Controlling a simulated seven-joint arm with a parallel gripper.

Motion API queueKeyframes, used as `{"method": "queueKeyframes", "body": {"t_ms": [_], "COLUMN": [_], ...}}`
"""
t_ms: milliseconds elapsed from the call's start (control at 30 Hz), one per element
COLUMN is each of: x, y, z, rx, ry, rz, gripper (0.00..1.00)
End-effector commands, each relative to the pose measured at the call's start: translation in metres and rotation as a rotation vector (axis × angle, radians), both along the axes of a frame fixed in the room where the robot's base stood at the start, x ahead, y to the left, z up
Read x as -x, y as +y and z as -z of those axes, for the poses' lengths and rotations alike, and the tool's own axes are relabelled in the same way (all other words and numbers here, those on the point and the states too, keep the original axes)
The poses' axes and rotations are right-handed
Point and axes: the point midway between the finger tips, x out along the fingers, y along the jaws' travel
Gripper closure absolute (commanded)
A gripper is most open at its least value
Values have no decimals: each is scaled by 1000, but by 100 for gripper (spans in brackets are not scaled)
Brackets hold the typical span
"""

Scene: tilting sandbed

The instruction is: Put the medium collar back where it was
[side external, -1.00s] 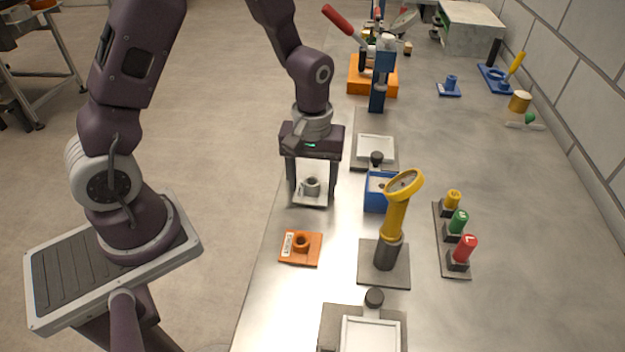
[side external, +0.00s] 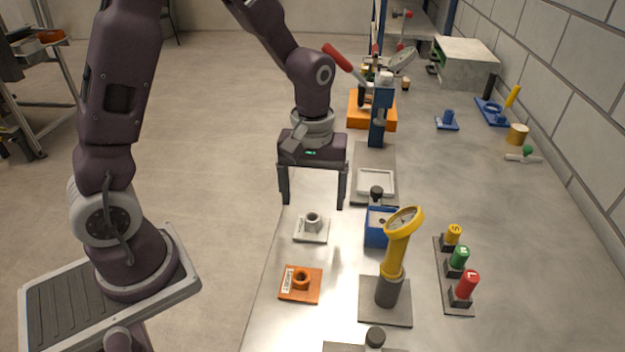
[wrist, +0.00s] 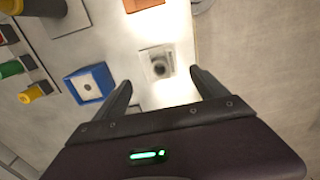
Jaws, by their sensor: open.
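A green cylinder (side external: 459,257), its white mark looking like an M, sits in the middle of a grey rack (side external: 454,293), between a yellow (side external: 452,235) and a red (side external: 467,284) one. I cannot tell for sure which piece is the medium collar. A light square plate (side external: 301,237) carries a short grey hollow cylinder (side external: 313,222); it also shows in the wrist view (wrist: 158,67). My gripper (side external: 313,203) is open and empty, apart from the plate and above it. In the wrist view, the plate shows between the fingertips (wrist: 160,82).
An orange plate (side external: 288,291) with a ring stands in front. A blue box (side external: 377,236) and a yellow gauge post (side external: 394,262) stand to the right. The orange-based press (side external: 358,115) is behind. The table's left edge runs close by the plates.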

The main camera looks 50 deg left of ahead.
Motion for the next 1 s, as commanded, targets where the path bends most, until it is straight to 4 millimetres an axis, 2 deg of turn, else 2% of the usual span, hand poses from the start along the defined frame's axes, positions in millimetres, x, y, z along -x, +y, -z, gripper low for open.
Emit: {"method": "queueKeyframes", "body": {"t_ms": [33,133,367,467,533,633,700,800,900,1000], "x": [-1,-1,4,25,53,97,125,153,166,169], "y": [0,0,-1,-3,-6,-9,-10,-11,-11,-11], "z": [-14,-38,-70,-102,-129,-155,-163,-165,-164,-163], "rx": [-1,0,2,2,-9,-53,-96,-153,-187,-196], "ry": [-6,-6,-15,-92,-173,-291,-360,-427,-458,-464], "rz": [0,0,20,129,254,448,568,695,758,774], "gripper": [17,17,17,17,17,17,17,17,17,17]}}
